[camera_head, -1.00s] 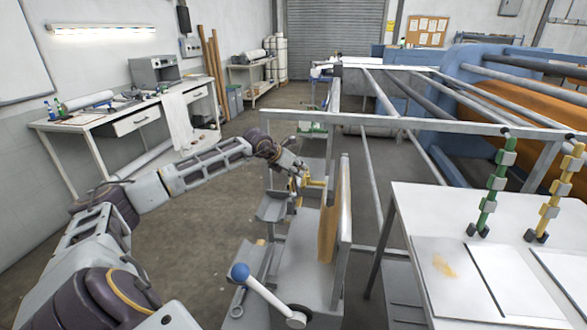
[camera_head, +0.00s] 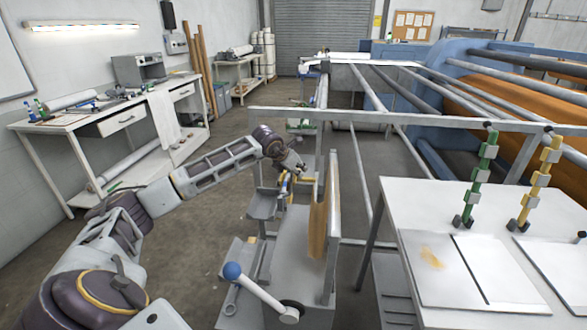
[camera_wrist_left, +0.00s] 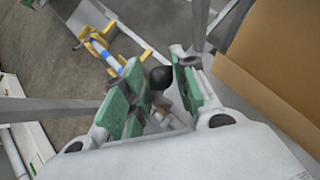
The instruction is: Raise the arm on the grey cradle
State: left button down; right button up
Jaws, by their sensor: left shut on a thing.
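My left gripper (camera_head: 297,172) is at the grey cradle (camera_head: 262,205), at the upper end of the grey stand. In the left wrist view its green-padded fingers (camera_wrist_left: 160,88) are closed around a black ball knob (camera_wrist_left: 161,77) on a short rod. A yellow bracket with a blue-banded bar (camera_wrist_left: 105,50) lies just beyond the left finger. Yellow parts (camera_head: 285,184) also show beside the gripper in the head view. The wrist and fingers partly hide the cradle's arm, so its angle is unclear. My right gripper is not in view.
A brown board (camera_head: 326,215) stands upright just right of the gripper. A blue-knobbed lever (camera_head: 255,291) is at the stand's near end. A white table (camera_head: 400,205) with green and yellow chain-like pieces is at the right. The floor left of the stand is clear.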

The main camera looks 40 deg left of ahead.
pick_arm(q)
jog(key=shift+d+f, duration=0.3)
jog(key=shift+d, duration=0.15)
jog(key=c, duration=1.5)
grip_release()
jog(key=shift+w+r, duration=0.1)
jog(key=shift+a+r, duration=0.15)
jog(key=shift+r, duration=0.1)
jog(key=shift+s+a+r, duration=0.1)
jog(key=shift+s+r, duration=0.3)
jog(key=shift+s, duration=0.1)
jog(key=v, duration=1)
jog(key=shift+s+d, duration=0.15)
jog(key=shift+d, duration=0.05)
jog(key=shift+r, duration=0.1)
